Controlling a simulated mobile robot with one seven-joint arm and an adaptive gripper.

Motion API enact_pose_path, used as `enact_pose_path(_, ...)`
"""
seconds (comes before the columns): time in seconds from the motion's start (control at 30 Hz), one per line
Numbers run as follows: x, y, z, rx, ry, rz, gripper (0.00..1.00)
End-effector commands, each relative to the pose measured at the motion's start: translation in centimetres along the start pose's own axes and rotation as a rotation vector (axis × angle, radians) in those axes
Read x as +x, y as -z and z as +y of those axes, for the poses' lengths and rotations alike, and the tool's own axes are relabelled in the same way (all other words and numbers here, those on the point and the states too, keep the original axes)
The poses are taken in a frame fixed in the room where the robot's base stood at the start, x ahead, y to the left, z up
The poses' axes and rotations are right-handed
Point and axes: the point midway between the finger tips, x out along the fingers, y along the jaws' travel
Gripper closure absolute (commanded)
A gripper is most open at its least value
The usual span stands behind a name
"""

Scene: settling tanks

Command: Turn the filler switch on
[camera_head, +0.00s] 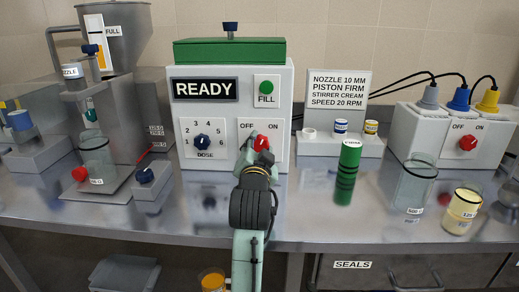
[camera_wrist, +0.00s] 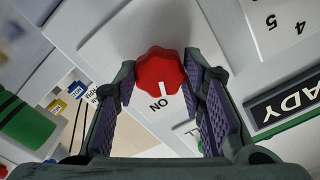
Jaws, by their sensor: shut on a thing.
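The filler switch is a red lobed knob (camera_head: 262,142) on the front of the white filler box (camera_head: 178,130), between the printed words OFF and ON. In the wrist view the knob (camera_wrist: 158,66) sits between the two purple-padded fingers of my gripper (camera_wrist: 160,76), which is shut on it. Its white pointer mark faces the word ON. In the head view my arm hides the lower part of the knob and most of the gripper.
A READY display (camera_head: 206,89), a green FILL button (camera_head: 266,87) and a blue DOSE knob (camera_head: 203,141) share the panel. A green cylinder (camera_head: 347,172) stands right of my arm. A second red switch (camera_head: 467,143) is on the box at far right. Glass beakers stand at both sides.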

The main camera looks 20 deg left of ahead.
Motion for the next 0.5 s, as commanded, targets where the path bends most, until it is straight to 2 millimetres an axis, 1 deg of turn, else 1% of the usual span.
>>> enact_pose_path(0.2,0.01,-0.07,0.0,0.125,0.0,-0.001,0.91)
enact_pose_path(0.5,0.01,-0.05,-0.01,0.208,0.0,-0.001,0.91)
